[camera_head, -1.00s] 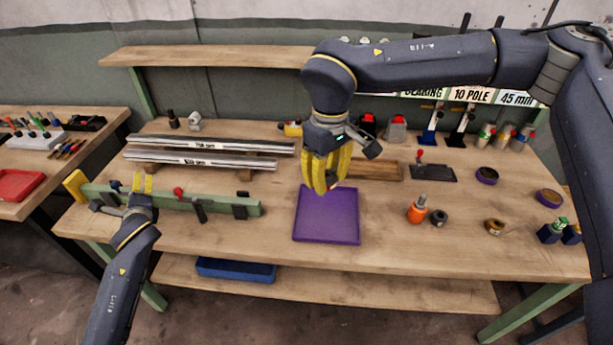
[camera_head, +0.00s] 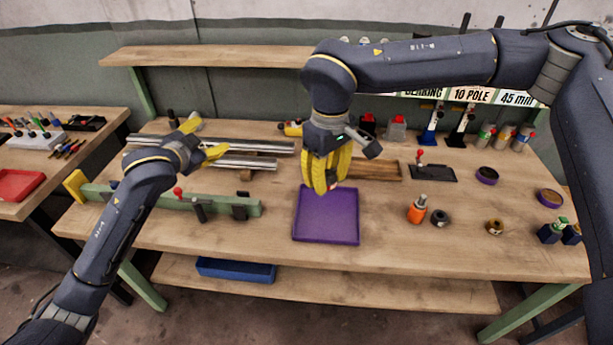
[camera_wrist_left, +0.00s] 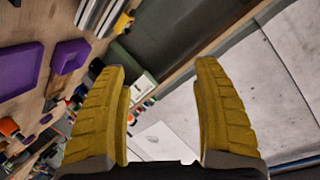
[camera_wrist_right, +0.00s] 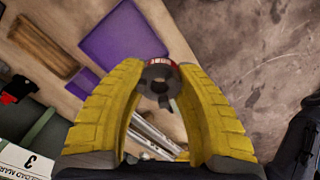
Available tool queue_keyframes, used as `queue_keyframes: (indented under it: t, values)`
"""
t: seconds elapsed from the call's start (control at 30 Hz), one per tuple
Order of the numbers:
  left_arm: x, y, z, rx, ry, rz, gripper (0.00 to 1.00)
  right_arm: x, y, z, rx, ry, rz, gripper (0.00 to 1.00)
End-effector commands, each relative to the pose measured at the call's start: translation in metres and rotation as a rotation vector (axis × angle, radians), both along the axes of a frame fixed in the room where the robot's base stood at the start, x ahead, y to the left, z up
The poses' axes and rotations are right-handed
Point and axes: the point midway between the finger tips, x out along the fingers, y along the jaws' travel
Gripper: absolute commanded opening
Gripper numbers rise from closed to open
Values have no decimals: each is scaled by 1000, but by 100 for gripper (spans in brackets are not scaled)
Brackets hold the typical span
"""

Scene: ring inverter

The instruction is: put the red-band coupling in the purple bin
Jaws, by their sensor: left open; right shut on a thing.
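The red-band coupling (camera_wrist_right: 158,80) is a dark ring with a red band, held between the fingertips of my right gripper (camera_wrist_right: 153,75) in the right wrist view. In the head view my right gripper (camera_head: 322,188) hangs over the back edge of the purple bin (camera_head: 327,220); its fingers mostly hide the coupling. The shallow bin lies flat on the bench, and it also shows beyond the coupling in the right wrist view (camera_wrist_right: 115,38). My left gripper (camera_head: 205,138) is open and empty, raised near the metal rails; its spread fingers (camera_wrist_left: 164,105) show in the left wrist view.
Metal rails (camera_head: 250,163) and a green bar (camera_head: 225,205) lie on the left of the bench. An orange bottle (camera_head: 418,210) and small rings (camera_head: 440,217) stand right of the bin. A wooden block (camera_head: 378,169) lies behind it. The bench front is clear.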

Motion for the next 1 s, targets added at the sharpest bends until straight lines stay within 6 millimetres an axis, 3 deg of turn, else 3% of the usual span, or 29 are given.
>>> queue_keyframes:
  t: [0.1,0.3,0.6,0.67,0.7,1.0]
  values:
    - [-24,-54,-12,-134,99,-67,67,0,0,0,1,-1,0,0]
    - [-77,-136,-33,-333,307,-156,67,0,0,0,1,-1,0,0]
    - [-180,-230,-59,-519,667,-231,67,0,0,0,1,-1,0,0]
    - [-200,-244,-53,-529,720,-248,67,0,0,0,1,-1,0,0]
    - [-205,-248,-40,-521,720,-262,67,0,0,0,1,-1,0,0]
    - [-214,-252,31,-422,611,-340,67,0,0,0,1,-1,0,0]
